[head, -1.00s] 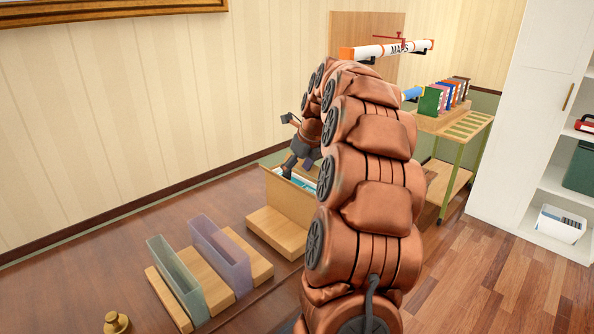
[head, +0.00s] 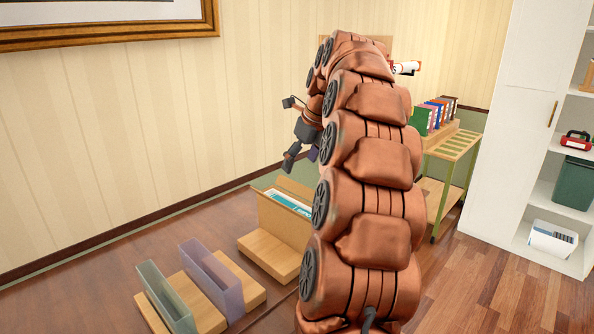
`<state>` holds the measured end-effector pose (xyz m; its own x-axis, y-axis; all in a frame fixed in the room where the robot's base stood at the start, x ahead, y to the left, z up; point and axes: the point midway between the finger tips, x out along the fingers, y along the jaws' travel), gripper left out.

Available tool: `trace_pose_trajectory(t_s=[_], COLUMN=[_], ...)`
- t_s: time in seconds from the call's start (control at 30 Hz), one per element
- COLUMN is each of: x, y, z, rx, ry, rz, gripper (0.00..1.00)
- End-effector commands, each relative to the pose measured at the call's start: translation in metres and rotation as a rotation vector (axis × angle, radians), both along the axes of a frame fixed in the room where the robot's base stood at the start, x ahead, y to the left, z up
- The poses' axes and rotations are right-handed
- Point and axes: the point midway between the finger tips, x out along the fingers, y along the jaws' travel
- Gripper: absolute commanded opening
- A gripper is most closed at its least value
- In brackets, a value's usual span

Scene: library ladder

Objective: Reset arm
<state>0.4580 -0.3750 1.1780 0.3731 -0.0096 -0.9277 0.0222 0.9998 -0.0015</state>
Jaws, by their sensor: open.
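My copper-coloured arm rises through the middle of the head view and bends over at the top. My gripper (head: 300,157) hangs behind the arm on its left side, with dark fingers pointing down. It is open and apart from the wooden holder (head: 262,252) below it. That holder has an upright back panel, and a teal and white item (head: 287,201) stands in it. Part of the gripper and of the holder's right side is hidden by my arm.
Two translucent bins, greenish (head: 163,297) and purple (head: 212,278), stand on wooden bases at the lower left. A green-framed cart (head: 451,147) holding several coloured binders (head: 436,115) stands behind my arm. A white cabinet (head: 507,120) is at right. Wooden floor at lower right is clear.

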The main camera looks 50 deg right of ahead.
Motion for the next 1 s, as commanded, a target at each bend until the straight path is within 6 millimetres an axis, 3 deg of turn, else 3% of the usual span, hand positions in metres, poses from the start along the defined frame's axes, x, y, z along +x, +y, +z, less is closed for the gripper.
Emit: trace_pose_trajectory(t_s=[0.77, 0.87, 1.0], x=[-0.001, 0.002, 0.005], y=[0.004, 0.021, 0.073], z=[0.003, 0.000, -0.008], rx=[-0.002, -0.019, -0.074], ry=[0.003, 0.015, 0.046], rz=[0.015, 0.098, 0.364], gripper=[0.82, 0.82, 0.82])
